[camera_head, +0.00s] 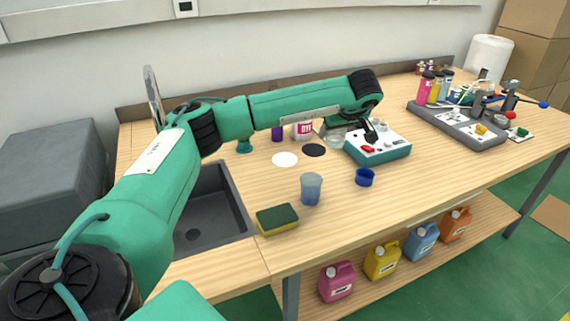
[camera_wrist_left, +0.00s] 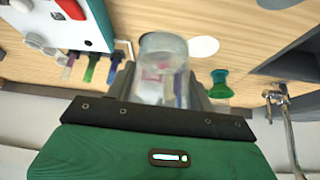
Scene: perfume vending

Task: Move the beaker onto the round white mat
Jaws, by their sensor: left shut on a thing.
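The clear beaker (camera_head: 335,141) is at the middle back of the table, just left of the teal-and-white device. My left gripper (camera_head: 341,131) is shut on it, and its wrist partly covers it in the head view. In the left wrist view the glass beaker (camera_wrist_left: 162,70) sits between the two dark fingers; I cannot tell whether its base touches the table. The round white mat (camera_head: 285,159) lies bare to the left of the beaker. It also shows in the left wrist view (camera_wrist_left: 205,47), beside the beaker. My right gripper is in neither view.
A round black mat (camera_head: 314,150) lies between beaker and white mat. The device (camera_head: 378,147) stands close on the right. A bluish cup (camera_head: 311,188), a blue ring-shaped cup (camera_head: 365,177) and a sponge (camera_head: 277,219) stand in front. The sink (camera_head: 205,213) is at left.

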